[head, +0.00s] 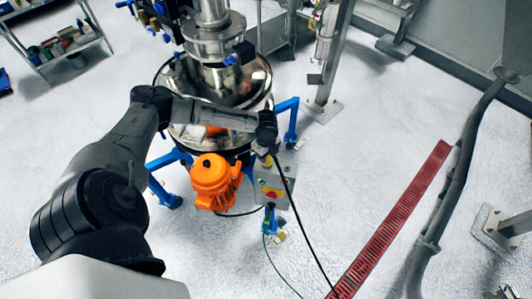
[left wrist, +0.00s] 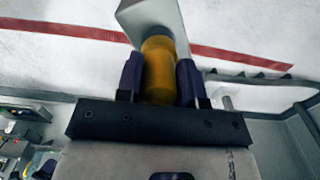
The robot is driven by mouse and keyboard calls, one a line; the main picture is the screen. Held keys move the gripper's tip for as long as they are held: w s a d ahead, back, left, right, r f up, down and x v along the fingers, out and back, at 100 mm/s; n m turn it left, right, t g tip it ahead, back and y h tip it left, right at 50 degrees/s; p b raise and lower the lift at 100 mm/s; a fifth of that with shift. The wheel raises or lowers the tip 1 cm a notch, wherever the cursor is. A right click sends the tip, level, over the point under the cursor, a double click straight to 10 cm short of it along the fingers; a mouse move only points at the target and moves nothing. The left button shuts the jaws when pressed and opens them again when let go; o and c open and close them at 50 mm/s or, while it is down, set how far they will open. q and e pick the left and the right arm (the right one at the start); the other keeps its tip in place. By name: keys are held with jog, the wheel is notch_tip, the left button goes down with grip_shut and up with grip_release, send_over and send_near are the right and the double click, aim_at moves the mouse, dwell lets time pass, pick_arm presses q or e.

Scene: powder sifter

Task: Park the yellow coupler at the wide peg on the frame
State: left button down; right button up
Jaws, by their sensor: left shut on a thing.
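The yellow coupler (left wrist: 158,70) is a short, dull yellow cylinder between the two dark fingers of my left gripper (left wrist: 160,80), which is shut on it. In the head view my left gripper (head: 267,150) is just right of the sifter's steel bowl, above the grey control box. A small yellow part of the coupler (head: 266,161) shows below it. The blue frame (head: 292,121) stands around the bowl. I cannot make out the wide peg. My right gripper is in neither view.
An orange motor (head: 213,182) sits left of the grey control box (head: 273,194), which carries coloured buttons. A black cable runs down past the box. A red floor grate (head: 395,215) and a grey pipe (head: 455,185) lie at the right. Open floor lies between box and grate.

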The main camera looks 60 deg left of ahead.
pick_arm(q)
jog(key=shift+f, duration=0.4)
jog(key=c, duration=0.7)
grip_release()
jog(key=shift+o, duration=0.2)
jog(key=shift+r, duration=0.1)
jog(key=shift+r, duration=0.35)
notch_tip(320, 180, up, 13)
jog(key=shift+f+b, duration=0.1)
jog(key=shift+b, duration=0.75)
